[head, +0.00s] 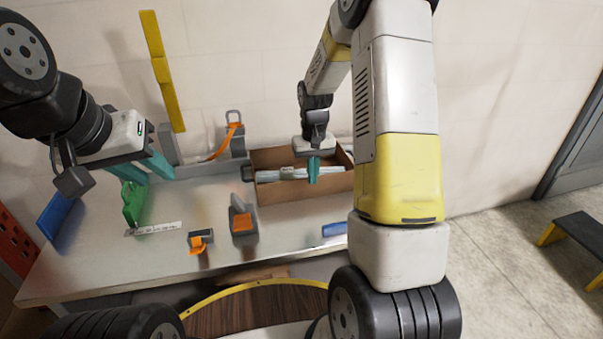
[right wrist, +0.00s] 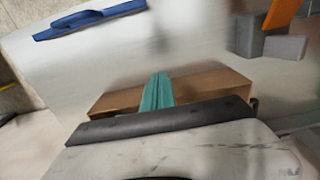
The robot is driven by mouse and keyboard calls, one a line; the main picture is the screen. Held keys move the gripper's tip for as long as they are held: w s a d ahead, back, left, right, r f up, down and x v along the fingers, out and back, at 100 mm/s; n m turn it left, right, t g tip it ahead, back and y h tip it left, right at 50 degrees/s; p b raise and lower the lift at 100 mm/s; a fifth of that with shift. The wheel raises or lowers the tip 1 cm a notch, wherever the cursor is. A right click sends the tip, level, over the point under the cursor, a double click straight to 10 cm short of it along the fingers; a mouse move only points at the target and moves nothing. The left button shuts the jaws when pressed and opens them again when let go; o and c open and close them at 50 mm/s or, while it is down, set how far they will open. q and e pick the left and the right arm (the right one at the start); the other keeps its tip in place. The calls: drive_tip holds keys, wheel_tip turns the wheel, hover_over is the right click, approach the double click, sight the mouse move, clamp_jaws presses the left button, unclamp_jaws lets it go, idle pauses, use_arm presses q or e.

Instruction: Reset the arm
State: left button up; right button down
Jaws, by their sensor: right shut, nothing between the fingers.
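My right gripper (head: 313,170) has teal fingers, held together with nothing between them. It hangs over the cardboard box (head: 325,190) at the back of the table. In the right wrist view its fingers (right wrist: 157,90) are pressed together in front of the brown box (right wrist: 205,84). My left gripper (head: 143,172) is at the left, above the table near a green holder (head: 133,203). Its two teal fingers are apart, and I see nothing held between them.
The box holds a long silver-grey item (head: 285,175). On the metal table (head: 175,255) stand grey-and-orange dispensers (head: 242,220) and (head: 200,241). A blue item (head: 335,229) lies near the right edge, and also shows in the right wrist view (right wrist: 90,19). A step stool (head: 580,230) stands at right.

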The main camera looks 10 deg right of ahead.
drive_tip(key=s+a+r+t+y, duration=0.1)
drive_tip(key=s+r, duration=0.4)
drive_tip(key=r, duration=0.4)
drive_tip(key=s+a+r+t, duration=0.15)
drive_tip(key=s+r, duration=0.25)
drive_tip(key=r, duration=0.4)
drive_tip(key=s+a+r+t+y, duration=0.1)
drive_tip(key=s+r, duration=0.5)
drive_tip(key=s, duration=0.9)
drive_tip(key=a+t, duration=0.1)
drive_tip(key=t, duration=0.1)
drive_tip(key=shift+s+r+t, duration=0.2)
drive_tip(key=shift+t, duration=0.15)
drive_tip(key=shift+a, duration=0.1)
